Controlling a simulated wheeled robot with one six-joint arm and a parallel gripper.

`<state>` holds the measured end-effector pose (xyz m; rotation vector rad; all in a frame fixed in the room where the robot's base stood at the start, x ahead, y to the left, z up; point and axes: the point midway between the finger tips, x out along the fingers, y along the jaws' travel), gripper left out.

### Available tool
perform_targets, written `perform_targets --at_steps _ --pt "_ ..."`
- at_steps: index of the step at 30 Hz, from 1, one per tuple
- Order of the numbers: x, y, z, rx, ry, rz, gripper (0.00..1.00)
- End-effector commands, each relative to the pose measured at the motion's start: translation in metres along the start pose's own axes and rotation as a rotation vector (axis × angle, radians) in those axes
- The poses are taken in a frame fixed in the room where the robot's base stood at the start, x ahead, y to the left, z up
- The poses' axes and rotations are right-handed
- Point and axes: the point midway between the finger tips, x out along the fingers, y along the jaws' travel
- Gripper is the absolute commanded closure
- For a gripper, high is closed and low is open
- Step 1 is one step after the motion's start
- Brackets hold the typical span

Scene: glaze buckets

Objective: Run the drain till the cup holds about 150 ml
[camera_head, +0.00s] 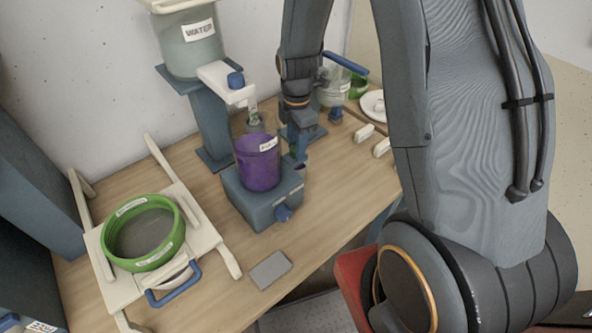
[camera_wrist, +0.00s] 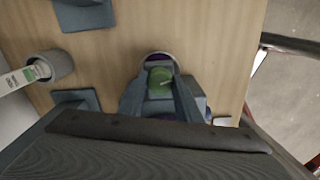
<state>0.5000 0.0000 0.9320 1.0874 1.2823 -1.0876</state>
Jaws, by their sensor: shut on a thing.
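A purple bucket (camera_head: 257,166) with a white label sits on a blue-grey block (camera_head: 262,205). My gripper (camera_head: 299,155) is just right of the bucket and points down. In the wrist view its fingers are shut on a small green thing (camera_wrist: 160,76). A round pale rim (camera_wrist: 152,57) with purple inside shows just past the fingertips; I cannot tell whether it is joined to the green thing. A grey cup (camera_wrist: 61,64) with a printed strip stands to the left. The liquid level is not readable.
A water tank (camera_head: 192,48) stands on a blue column, with a white tap arm and blue knob. A green-rimmed sieve (camera_head: 145,262) lies on a pale frame at left. A grey pad (camera_head: 270,270) lies near the front edge. A clear vessel (camera_head: 334,87) stands behind my gripper.

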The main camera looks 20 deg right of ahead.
Motion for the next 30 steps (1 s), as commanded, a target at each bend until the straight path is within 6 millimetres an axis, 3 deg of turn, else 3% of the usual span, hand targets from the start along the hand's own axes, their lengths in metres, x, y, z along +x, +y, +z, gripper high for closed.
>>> perform_targets --at_steps 11,21,30 --pt "0.0003 -0.0009 -0.0002 0.051 0.0 -0.002 0.89" --pt "-0.0001 -0.0004 -0.0001 0.305 0.0 -0.001 0.89" --pt "0.0003 -0.0003 0.0 0.309 0.0 -0.001 0.89"
